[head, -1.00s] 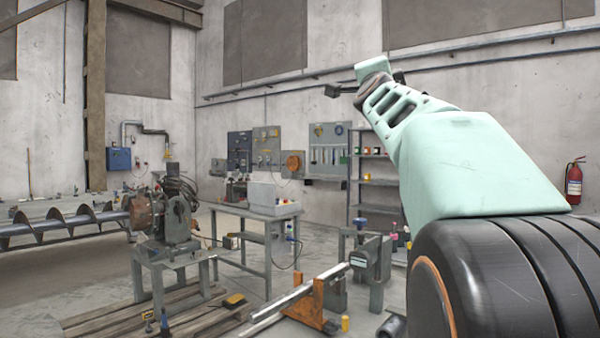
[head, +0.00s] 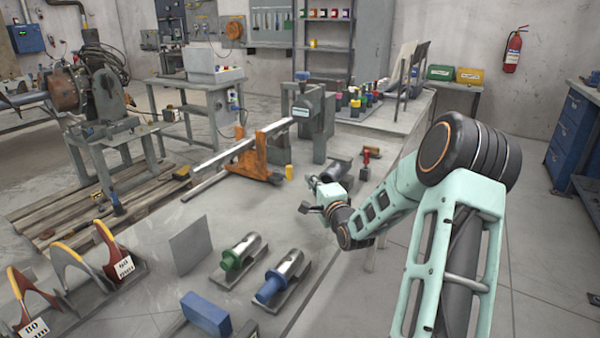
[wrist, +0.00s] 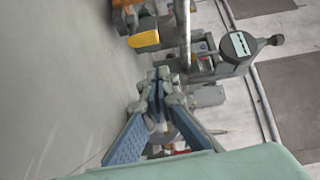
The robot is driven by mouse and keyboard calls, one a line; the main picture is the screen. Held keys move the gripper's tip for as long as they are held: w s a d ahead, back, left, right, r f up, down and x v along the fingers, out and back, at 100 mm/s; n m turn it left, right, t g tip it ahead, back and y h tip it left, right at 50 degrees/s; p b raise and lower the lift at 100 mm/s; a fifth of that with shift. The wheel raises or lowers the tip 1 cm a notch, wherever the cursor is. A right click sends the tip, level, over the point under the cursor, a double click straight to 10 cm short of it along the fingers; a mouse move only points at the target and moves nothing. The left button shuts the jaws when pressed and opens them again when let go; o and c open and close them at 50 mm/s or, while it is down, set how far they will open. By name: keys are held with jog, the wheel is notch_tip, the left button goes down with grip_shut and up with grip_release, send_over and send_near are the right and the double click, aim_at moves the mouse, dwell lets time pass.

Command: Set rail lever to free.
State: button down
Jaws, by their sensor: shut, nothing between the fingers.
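A silver rail (head: 222,160) runs low through an orange bracket (head: 262,152) in the middle of the head view. A small yellow handle (head: 289,172) stands at the bracket's right end; it appears larger in the wrist view (wrist: 145,39). It looks like the rail lever, but I cannot read its setting. A grey block with a pale display (head: 301,112) stands behind; its display also shows in the wrist view (wrist: 240,45). My gripper (head: 306,208) is to the right of and nearer than the handle, apart from it. Its fingertips (wrist: 160,76) are together and empty.
Two metal cylinders with green (head: 232,260) and blue (head: 270,288) ends lie in front, beside a blue block (head: 206,314). A red-topped piece (head: 368,158) stands behind my arm. A pallet (head: 120,195) is at left. Grey surface lies open between the rail and cylinders.

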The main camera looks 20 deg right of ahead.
jog(key=shift+s+a+f+m+y, duration=0.25)
jog(key=shift+a+f+m+y, duration=0.1)
jog(key=shift+f, duration=0.25)
jog(key=shift+w, duration=0.3)
jog(key=w+b, duration=0.2)
jog(key=w, duration=0.7)
jog(key=shift+d+f, duration=0.1)
jog(key=shift+d, duration=0.05)
